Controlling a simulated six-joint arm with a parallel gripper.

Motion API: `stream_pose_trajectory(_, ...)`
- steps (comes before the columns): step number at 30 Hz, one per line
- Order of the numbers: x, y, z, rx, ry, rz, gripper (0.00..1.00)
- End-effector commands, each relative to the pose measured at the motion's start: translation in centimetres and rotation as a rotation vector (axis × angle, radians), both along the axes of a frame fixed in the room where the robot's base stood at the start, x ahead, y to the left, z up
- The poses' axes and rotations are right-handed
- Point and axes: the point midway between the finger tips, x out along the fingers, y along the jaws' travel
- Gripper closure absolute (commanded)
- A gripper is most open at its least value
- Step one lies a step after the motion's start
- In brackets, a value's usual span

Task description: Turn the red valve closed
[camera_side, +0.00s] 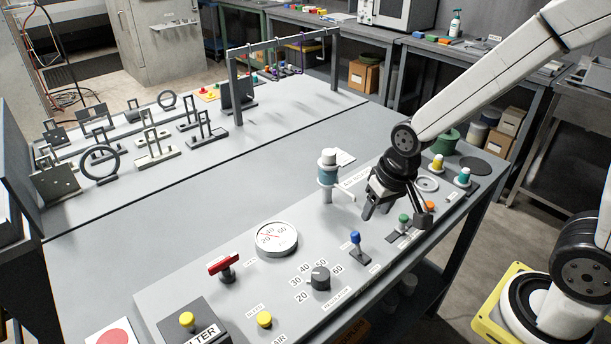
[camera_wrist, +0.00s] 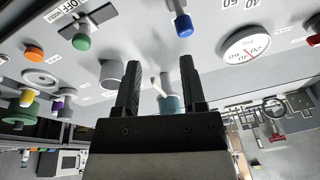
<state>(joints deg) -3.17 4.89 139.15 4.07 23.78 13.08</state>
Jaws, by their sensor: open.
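The red valve (camera_side: 224,264) has a bar-shaped red handle on a short grey stem. It stands on the front panel at the left of the dial gauge in the side view. A red piece at the right edge of the wrist view (camera_wrist: 314,40), partly cut off, appears to be its handle. My gripper (camera_side: 395,216) is above the right part of the panel, well to the right of the valve and apart from it. Its two fingers are spread and nothing is between them; they also show in the wrist view (camera_wrist: 160,64).
A dial gauge (camera_side: 276,239), grey rotary knob (camera_side: 320,278) and blue-topped lever (camera_side: 355,241) stand between my gripper and the valve. A white-and-blue post (camera_side: 328,172) stands close to my gripper's left. Yellow button (camera_side: 264,319) is near the valve.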

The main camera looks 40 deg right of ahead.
Motion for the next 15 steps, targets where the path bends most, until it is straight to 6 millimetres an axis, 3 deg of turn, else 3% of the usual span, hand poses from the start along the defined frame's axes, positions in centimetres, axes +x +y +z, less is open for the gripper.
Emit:
stream_pose_trajectory(6, 4.3, 3.8, 0.4, 0.116, 0.052, -0.274, 0.47)
stream_pose_trajectory(15, 9.2, 10.5, 0.8, 0.272, 0.169, -0.669, 0.47)
